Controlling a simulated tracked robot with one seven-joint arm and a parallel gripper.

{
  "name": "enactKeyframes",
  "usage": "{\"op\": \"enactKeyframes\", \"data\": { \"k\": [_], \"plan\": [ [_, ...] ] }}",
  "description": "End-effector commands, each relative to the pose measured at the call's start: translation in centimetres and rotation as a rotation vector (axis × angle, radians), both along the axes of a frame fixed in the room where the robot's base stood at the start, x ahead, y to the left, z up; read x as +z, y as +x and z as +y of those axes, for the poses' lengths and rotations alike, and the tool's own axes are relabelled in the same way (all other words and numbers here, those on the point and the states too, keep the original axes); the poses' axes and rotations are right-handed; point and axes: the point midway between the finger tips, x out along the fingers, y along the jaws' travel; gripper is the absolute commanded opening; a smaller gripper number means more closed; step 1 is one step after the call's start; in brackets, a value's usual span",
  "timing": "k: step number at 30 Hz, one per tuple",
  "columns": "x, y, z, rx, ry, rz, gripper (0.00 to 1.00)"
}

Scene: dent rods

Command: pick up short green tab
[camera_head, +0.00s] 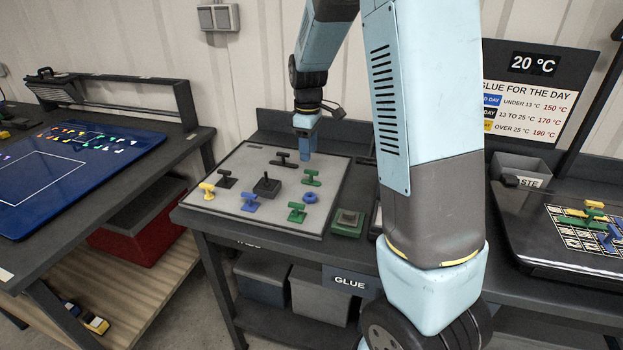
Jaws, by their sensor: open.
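A light grey tray board (238,165) on the middle bench carries several T-shaped tabs. One green tab (311,177) stands toward its right back, and another green tab (297,212) stands near its front right. I cannot tell for certain which is the short one. My gripper (307,150) points down over the back right part of the board, behind the rear green tab and apart from it. It is open, and I see nothing held in it, though its fingers are small here.
Near the green tabs are blue tabs (250,202), a blue ring (310,197), a yellow tab (208,190), black tabs (226,179) and a black block with a knob (267,186). A green-topped block (347,222) sits right of the board. A blue mat (60,180) lies left.

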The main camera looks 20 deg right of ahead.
Motion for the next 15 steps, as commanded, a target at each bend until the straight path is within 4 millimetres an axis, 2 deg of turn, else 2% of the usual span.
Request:
{"op": "enactKeyframes", "data": {
  "k": [3, 11, 15],
  "plan": [
    [-1.7, -0.1, 0.0, 0.001, 0.0, 0.003, 0.44],
    [-3.2, -0.1, -0.1, -0.002, 0.0, 0.001, 0.44],
    [-4.9, -0.5, -0.2, 0.0, -0.001, 0.003, 0.44]
  ]
}}
